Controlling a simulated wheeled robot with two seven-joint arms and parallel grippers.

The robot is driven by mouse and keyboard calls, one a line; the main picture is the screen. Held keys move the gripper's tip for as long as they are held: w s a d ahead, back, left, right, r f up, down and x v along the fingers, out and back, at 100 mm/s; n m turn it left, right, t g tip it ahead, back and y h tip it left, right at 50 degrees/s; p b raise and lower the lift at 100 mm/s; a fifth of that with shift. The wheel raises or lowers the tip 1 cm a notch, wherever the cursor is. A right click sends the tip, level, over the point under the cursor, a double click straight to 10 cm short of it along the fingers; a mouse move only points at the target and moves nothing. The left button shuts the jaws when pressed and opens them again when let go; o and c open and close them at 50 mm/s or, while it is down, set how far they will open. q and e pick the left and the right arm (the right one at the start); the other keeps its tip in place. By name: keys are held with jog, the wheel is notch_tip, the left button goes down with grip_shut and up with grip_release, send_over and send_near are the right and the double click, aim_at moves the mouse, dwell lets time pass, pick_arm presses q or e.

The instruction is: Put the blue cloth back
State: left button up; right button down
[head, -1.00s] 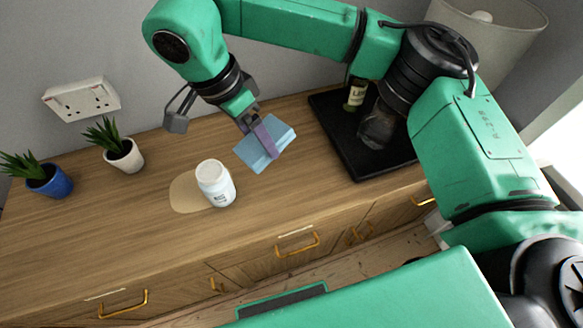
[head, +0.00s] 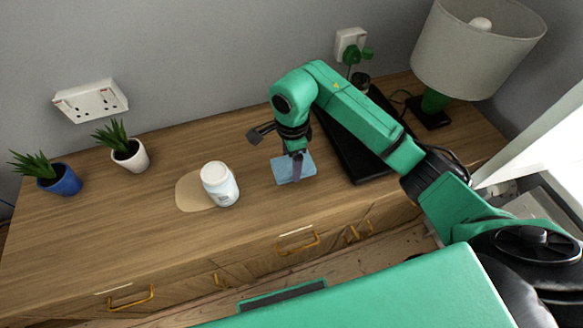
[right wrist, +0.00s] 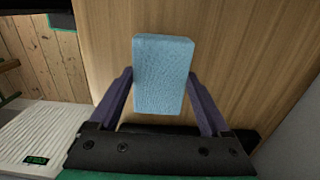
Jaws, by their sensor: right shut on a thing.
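The blue cloth (head: 283,173) is a light blue folded pad in the head view, right of the white bottle on the wooden cabinet top. My right gripper (head: 297,168) comes down over it from above and is shut on it. In the right wrist view the cloth (right wrist: 163,72) sits between the two purple fingers of my right gripper (right wrist: 160,84). Whether the cloth touches the wood or hangs just above it, I cannot tell. My left gripper is not in view.
A white bottle (head: 218,184) stands at a beige patch (head: 190,192) on the wood (head: 105,215). Two potted plants (head: 62,180) (head: 130,155) stand at left. A black tray (head: 352,160) lies right of the cloth, partly behind my arm. A lamp (head: 478,50) stands at back right.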

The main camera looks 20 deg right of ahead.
aim_at(291, 164)
notch_tip(291, 164, down, 4)
grip_release()
jog(key=shift+r, duration=0.15)
jog(key=shift+r, duration=0.3)
notch_tip(291, 164, up, 8)
jog(key=shift+w+f+b, duration=0.1)
jog(key=shift+w+b, duration=0.05)
jog(key=shift+b, duration=0.85)
notch_tip(291, 164, up, 4)
jog(key=shift+f, duration=0.25)
jog(key=shift+f, duration=0.1)
